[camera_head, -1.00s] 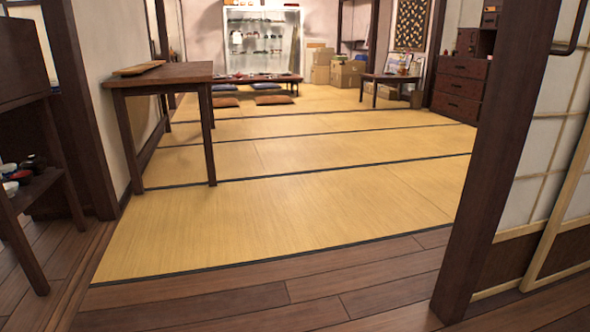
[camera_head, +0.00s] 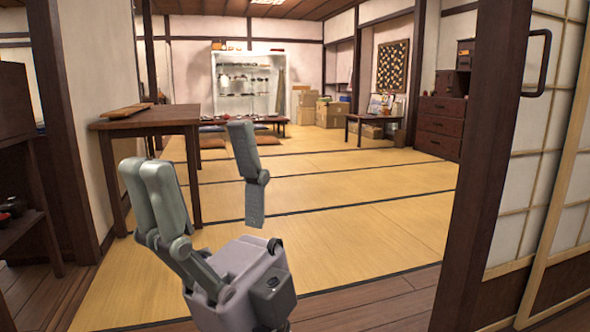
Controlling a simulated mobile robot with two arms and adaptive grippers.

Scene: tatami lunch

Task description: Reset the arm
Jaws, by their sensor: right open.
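My right gripper (camera_head: 203,170) is raised in the lower middle of the head view, with its fingers pointing up. Its fingers are spread wide apart, two on the left side and one on the right, and nothing is between them. It hides part of the tatami floor and part of the wooden side table behind it. My left gripper is not in the head view.
A wooden post (camera_head: 481,165) and a shoji door (camera_head: 525,170) stand at the right. A wooden table (camera_head: 160,117) stands against the left wall, and a dark shelf (camera_head: 18,150) at the far left. Open tatami (camera_head: 370,225) lies ahead, with boxes (camera_head: 331,113) and a drawer chest (camera_head: 441,126) beyond.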

